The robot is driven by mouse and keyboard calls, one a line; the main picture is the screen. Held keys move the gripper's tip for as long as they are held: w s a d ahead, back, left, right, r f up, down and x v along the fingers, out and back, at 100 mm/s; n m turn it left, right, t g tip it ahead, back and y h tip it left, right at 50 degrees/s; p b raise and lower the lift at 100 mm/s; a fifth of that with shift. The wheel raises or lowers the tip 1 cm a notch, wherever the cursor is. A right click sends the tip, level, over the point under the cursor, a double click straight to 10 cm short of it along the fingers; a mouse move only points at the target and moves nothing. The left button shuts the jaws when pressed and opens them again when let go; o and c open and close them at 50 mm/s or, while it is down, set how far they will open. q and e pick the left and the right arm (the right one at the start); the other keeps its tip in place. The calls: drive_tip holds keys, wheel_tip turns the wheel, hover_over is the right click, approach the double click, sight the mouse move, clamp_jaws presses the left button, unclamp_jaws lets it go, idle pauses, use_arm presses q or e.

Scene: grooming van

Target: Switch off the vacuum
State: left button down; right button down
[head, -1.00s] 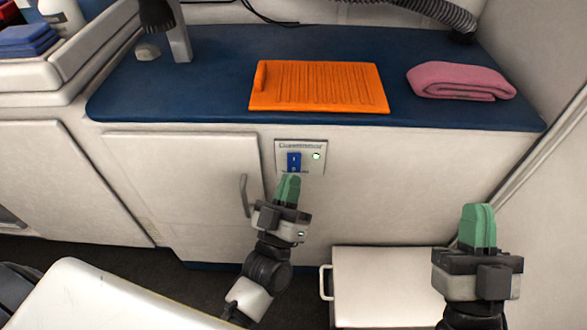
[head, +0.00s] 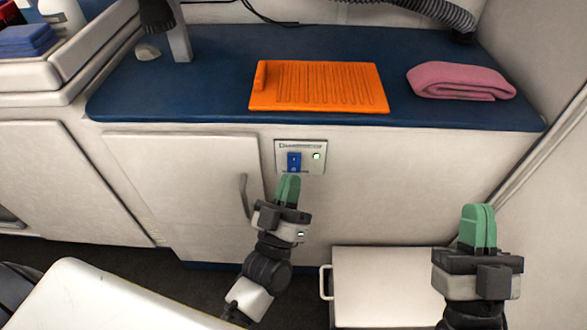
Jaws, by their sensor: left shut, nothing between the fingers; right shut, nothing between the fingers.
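The vacuum switch panel (head: 314,147) is a pale plate on the cabinet front, just under the counter edge. My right gripper (head: 479,209) is shut and empty, held in front of the cabinet at the lower right. A ribbed grey hose (head: 440,12) runs along the back of the counter.
The blue counter (head: 215,85) holds an orange ridged mat (head: 320,87) and a folded pink towel (head: 460,81). A cabinet door with a grey handle (head: 245,196) is left of my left gripper. A white box-like step (head: 380,285) stands on the floor below.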

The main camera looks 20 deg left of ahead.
use_arm(q)
drive_tip(key=shift+w, duration=0.15)
drive_tip(key=shift+w+a, duration=0.1)
drive_tip(key=shift+w, duration=0.15)
use_arm(e)
drive_tip(key=shift+w+f+g, duration=0.25)
drive_tip(key=shift+f+g, duration=0.15)
use_arm(q)
drive_tip(key=shift+w+a+f, duration=0.1)
drive_tip(key=shift+w+a, duration=0.05)
drive_tip(key=shift+w, duration=0.2)
use_arm(e)
drive_tip(key=shift+r, duration=0.1)
use_arm(q)
drive_tip(key=shift+s, duration=0.1)
idle(0.3)
drive_tip(key=shift+s+p, duration=0.15)
drive_tip(key=shift+p, duration=0.15)
drive_tip(key=shift+s+d+p, duration=0.25)
drive_tip(key=shift+s+p, duration=0.05)
drive_tip(key=shift+s, duration=0.25)
use_arm(e)
drive_tip(key=shift+w+f+g+h, duration=0.2)
drive_tip(key=shift+w+f+g, duration=0.15)
drive_tip(key=shift+f+g, duration=0.25)
drive_tip(key=shift+w+f+g+h, duration=0.2)
drive_tip(key=shift+w+f+g, duration=0.1)
drive_tip(key=shift+f+g, duration=0.3)
